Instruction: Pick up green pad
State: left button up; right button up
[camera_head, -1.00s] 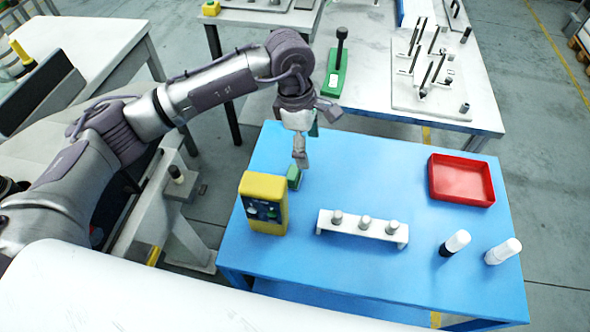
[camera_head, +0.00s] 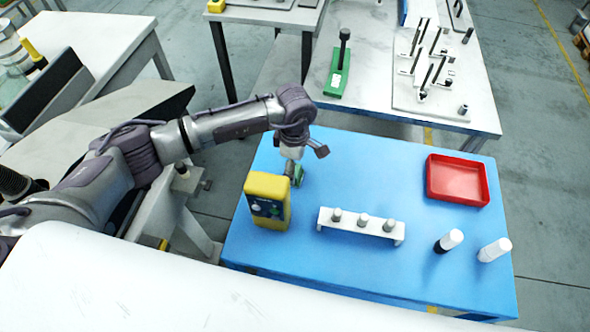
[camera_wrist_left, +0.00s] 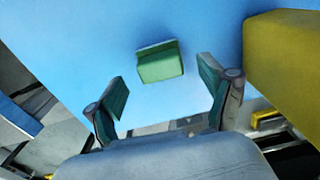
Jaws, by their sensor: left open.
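The green pad (camera_wrist_left: 160,64) is a small green block with a pale strip along one edge, on the blue table. In the left wrist view it lies ahead of and between the fingers, apart from both. In the head view the pad (camera_head: 299,174) shows only partly, behind the yellow box and beside the gripper. My left gripper (camera_wrist_left: 165,97) is open and empty, with a green inner face on each finger. In the head view the left gripper (camera_head: 291,172) hangs low over the table's left part, partly hidden by the yellow box. My right gripper is not in view.
The yellow box (camera_head: 267,187) stands close beside the gripper; it fills the right edge of the wrist view (camera_wrist_left: 290,65). The table's middle (camera_head: 375,170) is clear.

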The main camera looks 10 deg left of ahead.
pick_arm(q)
jog(key=shift+f, duration=1.25)
jog(key=c, duration=1.2)
jog(key=shift+c, duration=0.2)
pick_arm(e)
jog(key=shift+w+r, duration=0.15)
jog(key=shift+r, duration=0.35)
pick_arm(q)
jog(key=shift+r, duration=0.45)
notch_tip(320, 180, up, 2)
jog(key=shift+w+r+b, duration=0.1)
jog(key=shift+r+b, duration=0.1)
jog(key=shift+b, duration=0.65)
jog(key=d+r+b, duration=0.4)
jog(key=d+r, duration=0.3)
jog(key=d, duration=0.4)
jog(key=shift+s+d+r+b, duration=0.25)
jog(key=shift+d+r+b, duration=0.1)
jog(key=shift+d+r, duration=0.05)
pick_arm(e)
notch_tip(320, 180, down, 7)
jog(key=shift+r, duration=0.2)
